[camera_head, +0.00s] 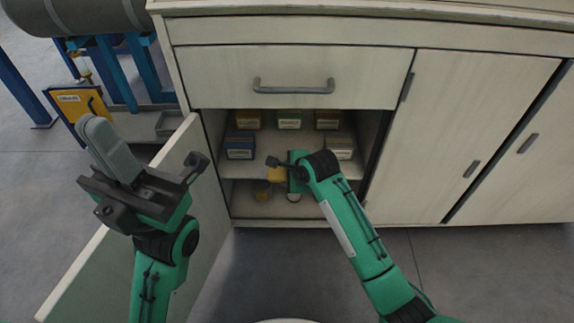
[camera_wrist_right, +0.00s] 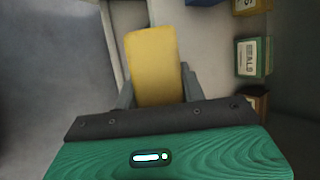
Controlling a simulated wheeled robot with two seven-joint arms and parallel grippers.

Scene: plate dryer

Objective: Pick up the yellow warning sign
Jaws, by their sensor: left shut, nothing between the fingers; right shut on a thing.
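The yellow warning sign (camera_wrist_right: 152,66) is between the fingers of my right gripper (camera_wrist_right: 156,88) in the right wrist view; the face towards the camera is plain yellow with no visible marking. My left gripper (camera_head: 97,127) is shut and empty, pointing up in front of the open cabinet door.
The cabinet shelf (camera_head: 250,167) holds several small labelled boxes (camera_head: 240,147). A drawer (camera_head: 300,75) is above. A yellow panel (camera_head: 78,103) stands by blue legs at far left.

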